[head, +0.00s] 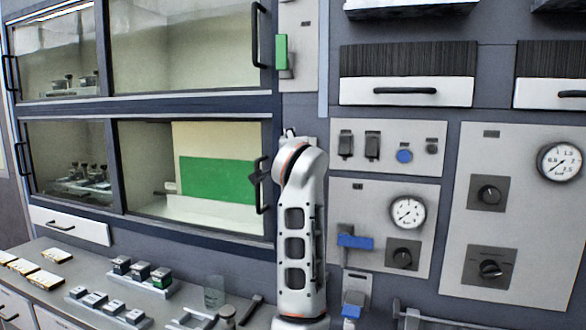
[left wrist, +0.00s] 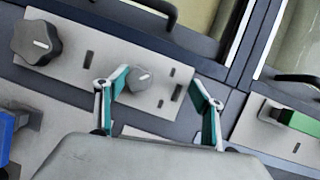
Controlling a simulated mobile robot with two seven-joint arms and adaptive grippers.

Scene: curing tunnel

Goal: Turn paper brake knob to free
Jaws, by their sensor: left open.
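In the left wrist view, a small round grey knob (left wrist: 140,78) with a white mark sits on a light grey panel (left wrist: 75,68). My left gripper (left wrist: 158,78) is open, its two teal-padded fingers apart on either side of this knob in the picture. The knob appears nearer the left finger, and I see no clear contact. A larger dark knob (left wrist: 37,43) with a white mark is at the panel's left end. No readable label shows which one is the paper brake knob. In the head view my arm rises at centre and the gripper's fingers are hidden. My right gripper is not in view.
A green handle (left wrist: 302,121) and a blue part (left wrist: 8,128) flank the panel in the wrist view. In the head view, glass-fronted cabinets (head: 110,106) stand left, gauge panels (head: 540,230) right, and a cluttered counter (head: 38,288) lies lower left.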

